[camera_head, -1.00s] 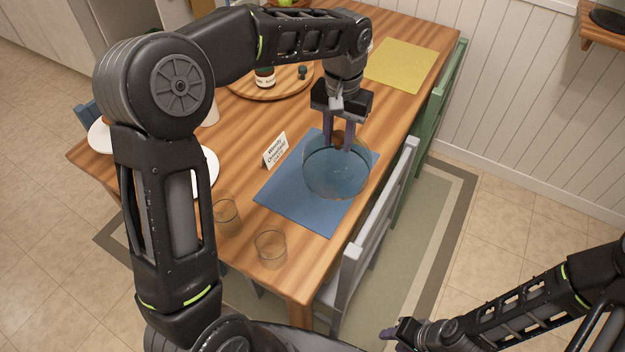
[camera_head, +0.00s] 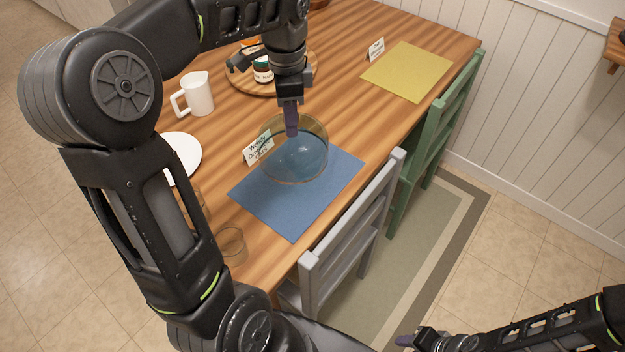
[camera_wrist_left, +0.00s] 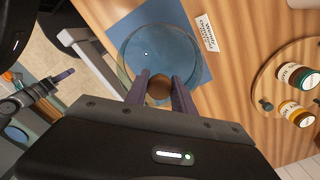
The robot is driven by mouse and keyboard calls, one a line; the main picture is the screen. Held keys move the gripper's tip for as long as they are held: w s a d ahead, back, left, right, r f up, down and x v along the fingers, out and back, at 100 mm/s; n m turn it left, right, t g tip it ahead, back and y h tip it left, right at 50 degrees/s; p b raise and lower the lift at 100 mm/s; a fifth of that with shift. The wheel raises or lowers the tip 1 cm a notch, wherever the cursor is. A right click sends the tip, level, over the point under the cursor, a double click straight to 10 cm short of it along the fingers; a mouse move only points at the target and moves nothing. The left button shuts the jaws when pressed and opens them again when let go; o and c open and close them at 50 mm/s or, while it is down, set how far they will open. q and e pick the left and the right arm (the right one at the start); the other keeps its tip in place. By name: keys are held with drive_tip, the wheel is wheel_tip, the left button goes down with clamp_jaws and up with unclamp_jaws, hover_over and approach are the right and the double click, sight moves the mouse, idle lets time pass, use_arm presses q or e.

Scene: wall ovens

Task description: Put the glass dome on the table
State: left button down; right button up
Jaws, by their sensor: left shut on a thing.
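The clear glass dome (camera_head: 305,165) is over the blue placemat (camera_head: 290,222) at the near part of the wooden table (camera_head: 352,112). Its brown knob shows between my left fingers in the left wrist view (camera_wrist_left: 159,88). My left gripper (camera_head: 291,128) comes down from above and is shut on that knob. The dome looks upright; I cannot tell whether its rim touches the mat. My right gripper (camera_head: 408,341) is low at the bottom right, away from the table, and its finger gap is unclear.
A name card (camera_head: 259,147) stands close to the dome's left side. A drinking glass (camera_head: 232,245), white plate (camera_head: 180,155), white pitcher (camera_head: 198,95) and round wooden tray (camera_head: 240,82) share the table. A grey chair (camera_head: 350,225) and green chair (camera_head: 440,135) line the right edge.

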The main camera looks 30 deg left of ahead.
sight(290, 139)
use_arm(q)
drive_tip(key=shift+s+a+r, duration=0.1)
drive_tip(key=shift+s+a, duration=0.05)
wheel_tip(290, 139, down, 6)
idle(0.6)
drive_tip(key=shift+f, duration=0.2)
drive_tip(key=shift+f, duration=1.85)
